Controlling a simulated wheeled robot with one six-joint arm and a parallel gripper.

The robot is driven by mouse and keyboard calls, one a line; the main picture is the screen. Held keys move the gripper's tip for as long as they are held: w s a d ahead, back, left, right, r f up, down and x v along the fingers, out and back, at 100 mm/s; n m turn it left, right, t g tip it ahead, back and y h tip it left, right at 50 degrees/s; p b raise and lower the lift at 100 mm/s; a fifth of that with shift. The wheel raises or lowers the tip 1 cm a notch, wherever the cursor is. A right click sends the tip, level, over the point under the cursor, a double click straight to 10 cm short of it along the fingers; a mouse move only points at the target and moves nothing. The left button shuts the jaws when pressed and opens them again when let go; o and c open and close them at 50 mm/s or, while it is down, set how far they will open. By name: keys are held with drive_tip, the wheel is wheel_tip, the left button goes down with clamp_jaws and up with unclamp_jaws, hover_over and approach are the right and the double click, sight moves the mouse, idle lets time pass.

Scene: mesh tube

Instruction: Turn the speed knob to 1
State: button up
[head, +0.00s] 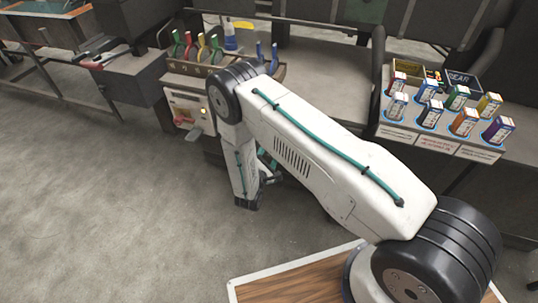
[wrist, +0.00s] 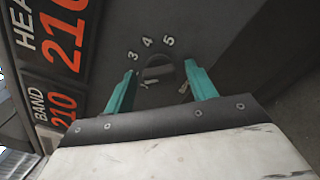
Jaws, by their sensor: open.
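The speed knob (wrist: 157,71) is a dark round dial with a lighter grey bar across it, on a dark panel in the wrist view. White numerals 3, 4 and 5 show around its upper side. The 1 cannot be made out, and which number the knob points to is unclear. My gripper (wrist: 160,69) is open, its two teal fingers pointing toward the panel, one on each side of the knob. Whether they touch it cannot be told. In the head view my gripper is mostly hidden behind my white arm, and the knob cannot be seen.
A display (wrist: 62,35) with red digits is left of the knob in the wrist view. In the head view, a rack with coloured-handled tools (head: 197,48) stands at the back, and several small labelled boxes (head: 430,113) stand at right. Grey floor (head: 110,200) is clear at left.

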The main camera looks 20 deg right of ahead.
drive_tip(key=c, duration=1)
drive_tip(key=shift+n, duration=3.9)
drive_tip(key=o, duration=1)
